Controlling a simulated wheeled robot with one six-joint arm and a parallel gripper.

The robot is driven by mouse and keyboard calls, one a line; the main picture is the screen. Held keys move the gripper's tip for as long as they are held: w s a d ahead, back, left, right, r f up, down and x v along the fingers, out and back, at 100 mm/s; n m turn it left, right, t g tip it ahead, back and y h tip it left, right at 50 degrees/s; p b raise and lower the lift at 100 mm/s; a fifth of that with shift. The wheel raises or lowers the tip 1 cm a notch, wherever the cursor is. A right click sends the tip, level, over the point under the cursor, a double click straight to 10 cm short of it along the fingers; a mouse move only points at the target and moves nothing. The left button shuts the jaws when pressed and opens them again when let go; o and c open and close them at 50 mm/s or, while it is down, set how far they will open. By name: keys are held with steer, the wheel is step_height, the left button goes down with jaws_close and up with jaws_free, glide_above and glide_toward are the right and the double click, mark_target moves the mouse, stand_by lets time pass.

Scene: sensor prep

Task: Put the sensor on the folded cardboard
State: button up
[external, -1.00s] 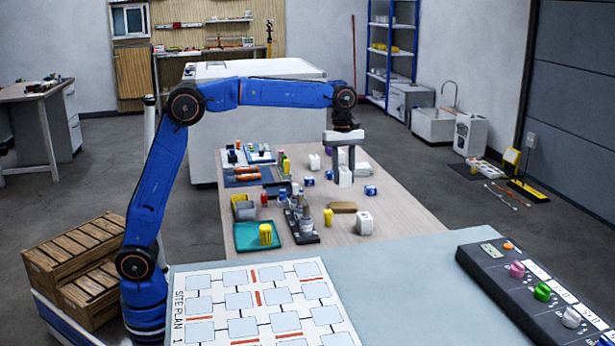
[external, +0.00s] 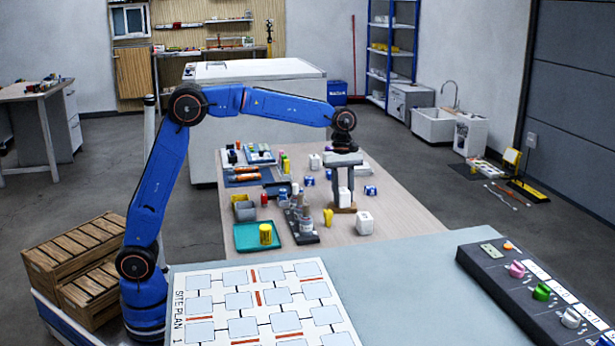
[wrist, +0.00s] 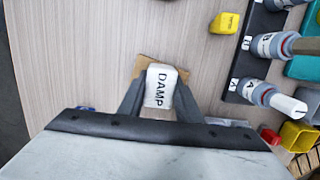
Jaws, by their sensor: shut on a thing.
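The sensor, a white block marked DAMP (wrist: 159,88), is between the fingers of my gripper (wrist: 160,98) in the wrist view. My gripper (external: 344,201) is shut on the sensor (external: 344,196) and points down in the external view. The folded cardboard (external: 343,210) is a small brown piece on the table, directly beneath the sensor. In the wrist view, the cardboard (wrist: 146,70) shows around the sensor's far end, and the rest is hidden. I cannot tell whether the sensor touches the cardboard.
Another white block (external: 364,222) stands just right of the cardboard, and a yellow piece (external: 328,217) just left. The table's right side is clear.

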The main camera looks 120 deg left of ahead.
mark_target(341, 188)
steer(key=o, duration=1.1)
steer(key=shift+f, duration=0.1)
steer(key=r, duration=0.7)
steer(key=s+a+r, duration=0.1)
steer(key=r, duration=0.2)
steer(key=shift+a+r, duration=0.1)
steer(key=shift+r, duration=0.3)
steer(key=shift+s+r, duration=0.15)
steer(key=shift+r, duration=0.55)
